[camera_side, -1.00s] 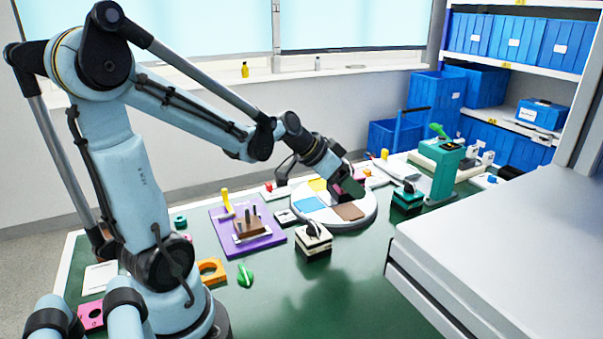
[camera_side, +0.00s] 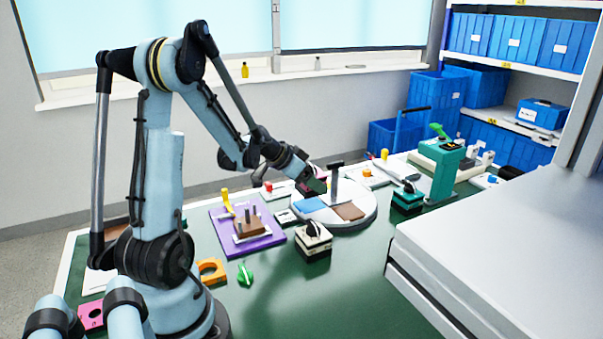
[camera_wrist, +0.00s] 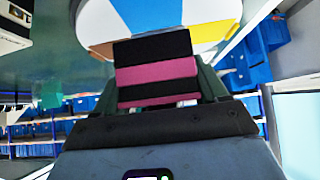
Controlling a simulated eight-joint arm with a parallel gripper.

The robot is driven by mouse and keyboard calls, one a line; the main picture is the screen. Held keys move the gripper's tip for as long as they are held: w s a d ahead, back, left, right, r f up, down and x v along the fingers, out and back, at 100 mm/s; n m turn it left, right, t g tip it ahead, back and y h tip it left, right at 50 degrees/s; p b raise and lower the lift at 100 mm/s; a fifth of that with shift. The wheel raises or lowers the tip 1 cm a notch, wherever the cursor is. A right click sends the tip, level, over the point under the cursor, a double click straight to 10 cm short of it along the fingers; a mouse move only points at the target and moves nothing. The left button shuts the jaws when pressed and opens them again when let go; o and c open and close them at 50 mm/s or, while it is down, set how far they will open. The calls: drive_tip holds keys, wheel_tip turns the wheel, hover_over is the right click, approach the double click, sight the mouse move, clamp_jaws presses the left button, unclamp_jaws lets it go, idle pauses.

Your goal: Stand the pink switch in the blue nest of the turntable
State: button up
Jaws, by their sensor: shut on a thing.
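The pink switch, with black bands on both sides of its pink stripe, fills the middle of the wrist view (camera_wrist: 156,73). My gripper (camera_side: 319,185) is shut on it, and it is mostly hidden behind the fingers in the side view. The round white turntable (camera_side: 343,225) is in the middle of the bench. Its blue nest (camera_side: 310,205) shows at its left front, and in the wrist view at the top (camera_wrist: 150,14). The gripper is over or beside the turntable's left back part; the exact height is unclear.
A black-and-white switch (camera_side: 313,238) is in front. A purple board (camera_side: 255,243) lies left, and a teal tower (camera_side: 444,175) stands right.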

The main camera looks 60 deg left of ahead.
sight(310, 193)
drive_tip(key=shift+f, duration=2.05)
drive_tip(key=shift+f, duration=0.1)
drive_tip(key=o, duration=1.3)
drive_tip(key=shift+c, duration=0.2)
